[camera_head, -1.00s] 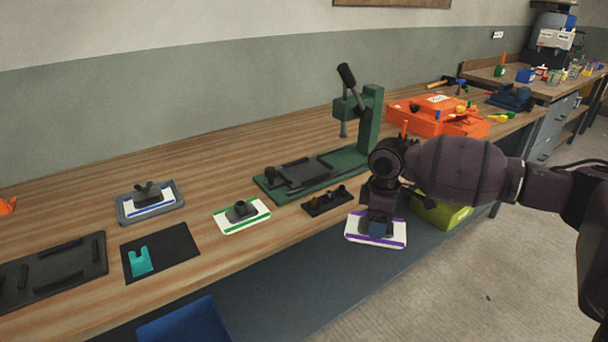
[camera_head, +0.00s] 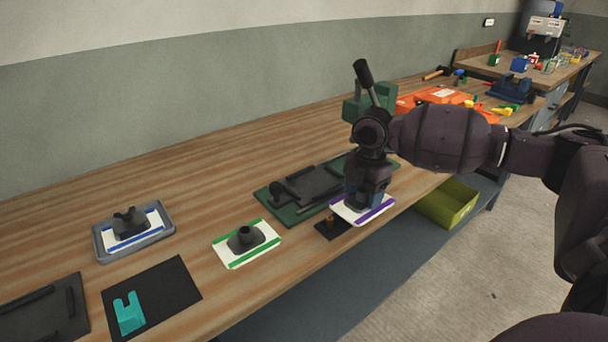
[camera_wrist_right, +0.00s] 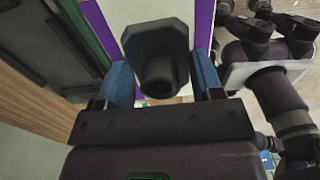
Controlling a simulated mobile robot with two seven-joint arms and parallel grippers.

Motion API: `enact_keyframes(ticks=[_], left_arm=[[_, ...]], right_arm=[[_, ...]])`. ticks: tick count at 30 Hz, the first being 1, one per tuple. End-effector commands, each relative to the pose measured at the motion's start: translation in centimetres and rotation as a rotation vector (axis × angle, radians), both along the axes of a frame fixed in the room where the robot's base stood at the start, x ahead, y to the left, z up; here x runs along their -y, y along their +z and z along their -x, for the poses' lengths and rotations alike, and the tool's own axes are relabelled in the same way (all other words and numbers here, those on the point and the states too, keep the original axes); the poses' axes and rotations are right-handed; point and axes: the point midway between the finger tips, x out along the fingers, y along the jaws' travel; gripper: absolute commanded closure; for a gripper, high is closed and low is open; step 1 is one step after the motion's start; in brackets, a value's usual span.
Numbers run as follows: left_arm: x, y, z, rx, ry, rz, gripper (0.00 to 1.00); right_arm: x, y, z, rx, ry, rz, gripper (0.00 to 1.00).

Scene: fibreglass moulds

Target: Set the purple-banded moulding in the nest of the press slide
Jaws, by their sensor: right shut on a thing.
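The purple-banded moulding (camera_head: 365,211) is a white plate with purple edge bands and a dark raised socket; it also shows in the right wrist view (camera_wrist_right: 203,25). My right gripper (camera_head: 357,199) is shut on its dark socket, with blue fingers on either side of it in the right wrist view (camera_wrist_right: 165,80). The moulding is held in front of the green press (camera_head: 290,213), partly over a small dark block. The press slide (camera_head: 312,183) is a dark plate on the green base, partly hidden at its right end by my gripper and arm. My left gripper is out of view.
A green-banded moulding (camera_head: 247,244) lies on the bench left of the press. A blue-banded one (camera_head: 132,231) sits in a grey tray (camera_head: 169,240). A teal piece (camera_head: 129,314) lies on a black mat (camera_head: 179,287). The press lever (camera_head: 364,77) stands up behind my gripper.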

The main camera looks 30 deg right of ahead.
Motion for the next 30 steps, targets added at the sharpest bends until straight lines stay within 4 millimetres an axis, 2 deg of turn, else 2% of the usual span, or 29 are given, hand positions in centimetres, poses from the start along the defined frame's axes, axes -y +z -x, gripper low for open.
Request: enact_keyframes(ticks=[5, 10, 18, 30], left_arm=[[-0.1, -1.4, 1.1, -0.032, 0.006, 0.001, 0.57], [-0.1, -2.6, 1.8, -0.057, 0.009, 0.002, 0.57], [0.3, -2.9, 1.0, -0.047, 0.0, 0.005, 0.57], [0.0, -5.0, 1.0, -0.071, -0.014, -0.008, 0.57]], right_arm=[[-0.2, -0.3, -1.9, 0.0, -0.001, -0.002, 0.76], [-0.5, -0.4, -5.0, 0.0, -0.001, -0.002, 0.76], [-0.9, -0.5, -9.7, -0.003, -0.002, -0.002, 0.76], [-1.3, -0.5, -16.3, -0.004, -0.002, -0.001, 0.76]])
